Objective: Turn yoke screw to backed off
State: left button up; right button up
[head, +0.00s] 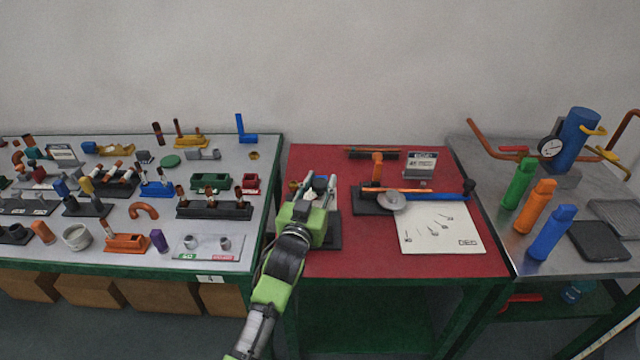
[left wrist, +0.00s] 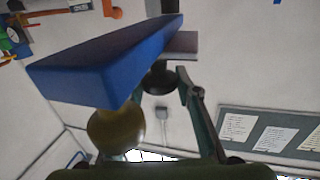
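My left gripper (head: 320,187) is over a small fixture on a dark base (head: 334,232), on the left part of the red table. Its hand hides most of the fixture. A blue part shows between the fingertips. A bit of brass (head: 294,185) shows just left of the gripper. In the left wrist view, a large blue block (left wrist: 100,62) and a brass round knob (left wrist: 115,130) are close to the camera. One finger (left wrist: 198,110) shows to their right; the other is mostly hidden. I cannot tell which part is the yoke screw, or whether the fingers touch it. My right gripper is not in view.
Right of the gripper are an orange-and-blue bar tool with a grey disc (head: 393,203), a white sheet (head: 440,240) and a small sign (head: 420,165). The left table (head: 215,222) is crowded with parts. Green, orange and blue bottles (head: 550,232) stand on the right table.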

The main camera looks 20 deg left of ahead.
pick_arm(q)
jog(key=o, duration=0.3)
jog(key=shift+w, duration=0.1)
jog(key=shift+s+f, duration=0.1)
jog(key=shift+s, duration=0.4)
jog(key=s, duration=1.1)
jog(key=shift+d, duration=0.15)
jog(key=shift+c, duration=0.2)
